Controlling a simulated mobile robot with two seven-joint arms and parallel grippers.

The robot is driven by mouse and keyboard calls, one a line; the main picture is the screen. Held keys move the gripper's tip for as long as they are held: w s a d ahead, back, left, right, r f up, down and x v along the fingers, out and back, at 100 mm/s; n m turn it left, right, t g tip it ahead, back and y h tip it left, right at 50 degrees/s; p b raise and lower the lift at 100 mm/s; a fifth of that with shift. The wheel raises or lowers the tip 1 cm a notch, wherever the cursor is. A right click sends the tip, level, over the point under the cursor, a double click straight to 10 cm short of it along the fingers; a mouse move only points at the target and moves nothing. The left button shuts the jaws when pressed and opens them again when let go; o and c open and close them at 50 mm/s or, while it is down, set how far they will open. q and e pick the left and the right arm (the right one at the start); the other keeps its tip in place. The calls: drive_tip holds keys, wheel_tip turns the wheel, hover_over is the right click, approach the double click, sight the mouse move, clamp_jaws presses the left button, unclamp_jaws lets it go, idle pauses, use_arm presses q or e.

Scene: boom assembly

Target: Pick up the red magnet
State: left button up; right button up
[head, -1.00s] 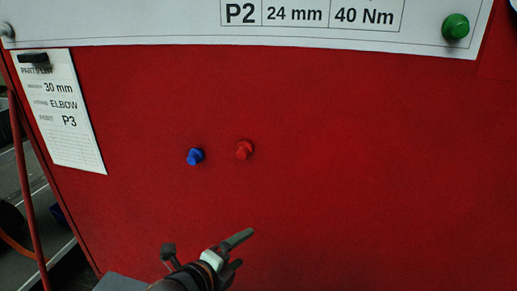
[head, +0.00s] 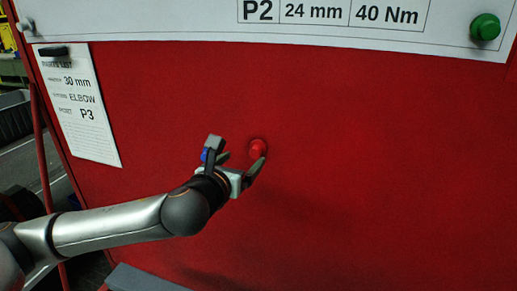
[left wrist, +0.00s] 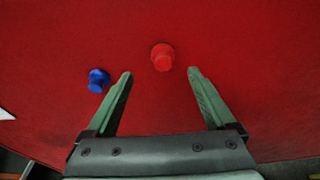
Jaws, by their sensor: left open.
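The red magnet (head: 257,148) is a small knob stuck on the red panel (head: 370,170). It also shows in the left wrist view (left wrist: 162,57), just beyond and between the fingertips. My left gripper (head: 240,160) is open, close to the red magnet, with one finger on each side of its line. In the left wrist view the left gripper (left wrist: 160,75) has nothing between its fingers. The blue magnet (left wrist: 98,80) sits on the panel outside the left finger. In the head view it is mostly hidden behind my gripper. My right gripper is not in view.
A white sheet (head: 330,38) with P2, 24 mm and 40 Nm spans the top, held by a green magnet (head: 485,27). A parts list (head: 85,130) hangs at the left under a black magnet (head: 54,51). The panel right of the red magnet is clear.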

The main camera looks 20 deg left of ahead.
sight(254, 150)
use_arm(q)
drive_tip(key=shift+w+d+f+p, duration=0.15)
drive_tip(key=shift+w+f, duration=0.1)
drive_tip(key=shift+w, duration=1.05)
drive_tip(key=shift+w+d+f+p, duration=0.1)
drive_tip(key=shift+w+f, duration=0.2)
drive_tip(key=shift+w, duration=1.05)
drive_tip(key=shift+w+d+f+p, duration=0.15)
drive_tip(key=shift+w+f, duration=0.1)
drive_tip(key=shift+w, duration=1.05)
clamp_jaws()
drive_tip(key=shift+r, duration=0.1)
